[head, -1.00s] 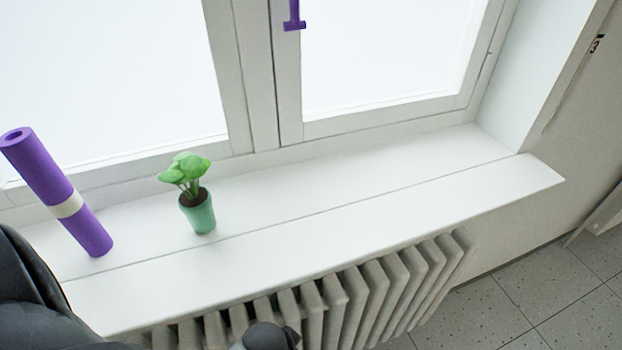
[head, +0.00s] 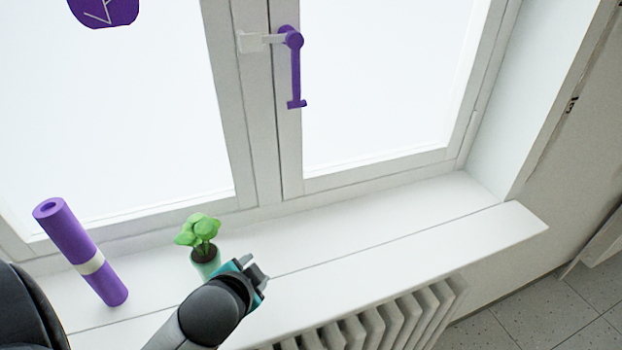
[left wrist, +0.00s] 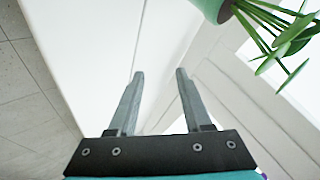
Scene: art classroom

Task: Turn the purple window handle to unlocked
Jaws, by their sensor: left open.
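The purple window handle (head: 296,75) is on the middle frame of the window in the head view. Its long lever hangs straight down from a round hub, with a short crosspiece at the lower end. A white latch piece (head: 252,42) reaches left from the hub across the frame joint. My left gripper (head: 262,271) is over the window sill, below the handle and well apart from it, in front of the plant pot. In the left wrist view its two fingers (left wrist: 159,75) are spread with nothing between them. My right gripper is not in view.
A green pot with a leafy plant (head: 203,240) stands on the sill (head: 400,230) close to my left gripper. A radiator (head: 390,315) is below. The sill's right side is clear.

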